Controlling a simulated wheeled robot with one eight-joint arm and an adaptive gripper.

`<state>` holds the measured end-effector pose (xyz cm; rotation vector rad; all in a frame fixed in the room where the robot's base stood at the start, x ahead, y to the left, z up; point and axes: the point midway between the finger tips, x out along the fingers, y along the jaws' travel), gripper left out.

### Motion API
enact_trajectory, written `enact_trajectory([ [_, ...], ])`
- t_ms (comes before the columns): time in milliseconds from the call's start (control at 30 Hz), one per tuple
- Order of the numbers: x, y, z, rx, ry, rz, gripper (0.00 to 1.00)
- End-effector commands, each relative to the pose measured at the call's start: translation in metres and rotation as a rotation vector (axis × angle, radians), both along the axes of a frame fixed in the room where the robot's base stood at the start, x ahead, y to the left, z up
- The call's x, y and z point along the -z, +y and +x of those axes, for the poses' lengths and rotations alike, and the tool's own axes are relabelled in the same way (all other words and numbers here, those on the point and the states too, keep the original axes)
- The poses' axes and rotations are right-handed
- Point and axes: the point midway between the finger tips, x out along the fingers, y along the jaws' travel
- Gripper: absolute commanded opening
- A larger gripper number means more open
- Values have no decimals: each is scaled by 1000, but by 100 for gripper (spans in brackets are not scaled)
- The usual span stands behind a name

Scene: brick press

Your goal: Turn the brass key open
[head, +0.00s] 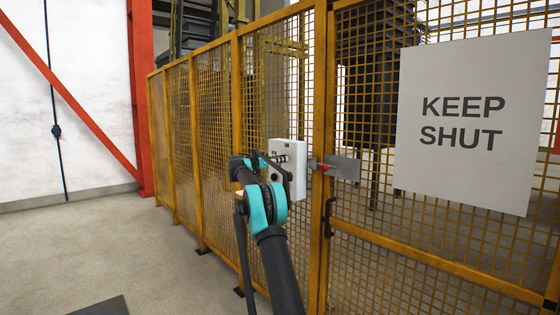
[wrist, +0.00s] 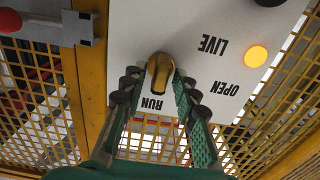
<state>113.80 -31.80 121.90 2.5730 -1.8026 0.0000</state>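The brass key (wrist: 160,72) sits in the white control box (wrist: 130,35), seen upside down in the wrist view. Its long side runs toward the word RUN; OPEN is printed off to one side. My gripper (wrist: 158,82) has its two green fingers on either side of the key, with small gaps seeming to show; contact is unclear. In the head view the box (head: 298,190) hangs on the yellow mesh fence, and my gripper (head: 278,160) is at its face. The key cannot be made out there.
An amber lamp (wrist: 256,55) is lit on the box, near LIVE. A latch with a red knob (head: 323,167) is beside the box, by the gate post. A KEEP SHUT sign (head: 462,165) hangs on the gate. The floor (head: 120,245) left of the fence is mostly clear.

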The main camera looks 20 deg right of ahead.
Motion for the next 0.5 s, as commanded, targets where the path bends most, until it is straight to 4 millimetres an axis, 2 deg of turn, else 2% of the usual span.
enact_trajectory([
  [33,0,0,0,0,0,0,20],
  [200,0,0,0,0,0,0,0],
  [500,0,0,0,0,9,-3,0],
])
